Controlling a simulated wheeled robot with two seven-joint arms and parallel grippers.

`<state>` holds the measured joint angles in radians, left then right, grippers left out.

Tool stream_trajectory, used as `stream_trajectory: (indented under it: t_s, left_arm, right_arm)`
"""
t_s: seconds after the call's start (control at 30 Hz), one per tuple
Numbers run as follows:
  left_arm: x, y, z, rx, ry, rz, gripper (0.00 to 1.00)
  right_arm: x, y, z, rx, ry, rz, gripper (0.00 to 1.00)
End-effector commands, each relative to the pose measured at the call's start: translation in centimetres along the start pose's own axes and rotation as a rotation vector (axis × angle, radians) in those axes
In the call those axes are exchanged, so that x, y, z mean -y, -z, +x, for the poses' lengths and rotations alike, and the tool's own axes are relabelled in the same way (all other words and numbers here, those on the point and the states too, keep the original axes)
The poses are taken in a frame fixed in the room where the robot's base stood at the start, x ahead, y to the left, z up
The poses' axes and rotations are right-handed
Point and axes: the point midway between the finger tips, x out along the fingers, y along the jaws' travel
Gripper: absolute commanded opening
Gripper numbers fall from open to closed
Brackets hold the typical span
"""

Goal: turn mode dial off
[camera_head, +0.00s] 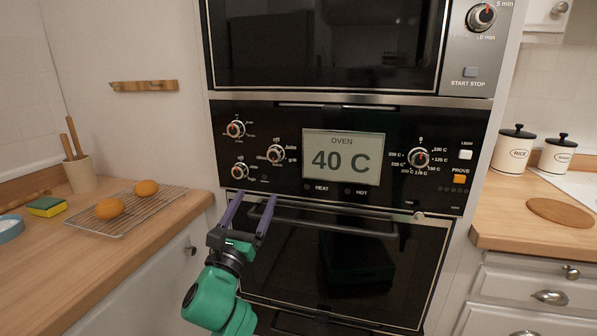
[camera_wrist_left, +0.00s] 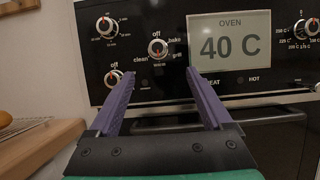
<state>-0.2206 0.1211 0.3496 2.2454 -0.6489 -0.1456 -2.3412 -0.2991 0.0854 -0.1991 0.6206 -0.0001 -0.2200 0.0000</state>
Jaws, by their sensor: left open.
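The mode dial (camera_head: 275,154) is a small round knob on the oven's black control panel, left of the display. In the left wrist view the mode dial (camera_wrist_left: 158,47) has "off" above it, "bake" and "grill" at its right and "clean" at its left. I cannot tell for sure which label its pointer faces. My left gripper (camera_head: 253,198) is open and empty, below the dial and apart from it. In the left wrist view its two purple fingers (camera_wrist_left: 160,76) point up toward the panel, one to each side below the dial. My right gripper is not in view.
Other dials sit at upper left (camera_head: 236,129), lower left (camera_head: 240,171) and right (camera_head: 419,158) of the panel. The display (camera_head: 343,154) reads 40 C. The oven door handle (camera_head: 330,222) runs below the panel. A wooden counter with a wire rack (camera_head: 128,222) stands left.

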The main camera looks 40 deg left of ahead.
Motion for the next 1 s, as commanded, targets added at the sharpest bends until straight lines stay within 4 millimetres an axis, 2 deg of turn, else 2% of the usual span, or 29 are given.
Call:
stream_trajectory:
  t_s: [0.2,0.4,0.5,0.67,0.9,0.97,1.0]
  left_arm:
    - [0.1,-0.5,5.0,0.0,0.001,-0.008,0.83]
    - [0.0,-0.3,10.4,-0.001,0.0,-0.01,0.83]
    - [0.0,-0.1,12.4,-0.004,0.0,-0.01,0.83]
    - [0.1,0.1,13.9,-0.005,0.001,-0.009,0.83]
    - [0.1,0.2,14.0,-0.006,0.002,-0.009,0.83]
    - [0.1,0.2,14.0,-0.006,0.002,-0.01,0.6]
    - [0.1,0.2,14.0,-0.006,0.002,-0.01,0.45]
  right_arm:
    - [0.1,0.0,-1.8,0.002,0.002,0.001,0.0]
    - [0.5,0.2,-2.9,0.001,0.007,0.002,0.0]
    - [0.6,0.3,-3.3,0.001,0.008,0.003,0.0]
    - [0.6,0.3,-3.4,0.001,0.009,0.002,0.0]
    - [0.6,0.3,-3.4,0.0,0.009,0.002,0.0]
    - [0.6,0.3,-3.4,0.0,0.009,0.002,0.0]
    - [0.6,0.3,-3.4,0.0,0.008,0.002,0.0]
